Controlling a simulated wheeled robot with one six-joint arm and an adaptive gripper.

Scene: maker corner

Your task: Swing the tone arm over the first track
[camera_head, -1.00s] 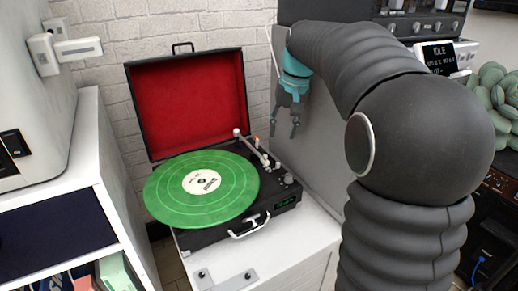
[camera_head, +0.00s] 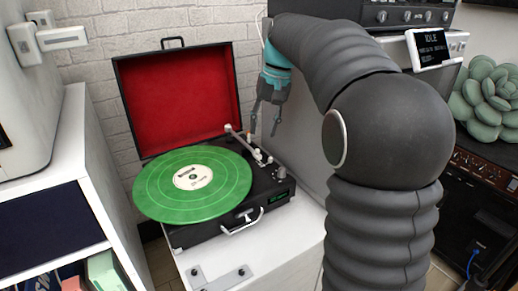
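The record player (camera_head: 205,230) is an open black case with a red-lined lid, standing on a white cabinet. A green record (camera_head: 160,197) with a cream label lies on its platter. The pale tone arm (camera_head: 244,143) lies beside the record, off its right edge, and slants from a round white end at the back left towards the right side of the deck. My gripper (camera_head: 263,132) hangs above the back right of the deck, fingers pointing down and apart with nothing between them. It appears near the tone arm's back end; I cannot tell whether it touches.
The raised lid (camera_head: 180,97) stands behind the record. A latch handle (camera_head: 241,222) is on the case front. A grey panel stands right of the player. A shelf unit (camera_head: 90,180) is at left, and a succulent plant (camera_head: 487,97) at right.

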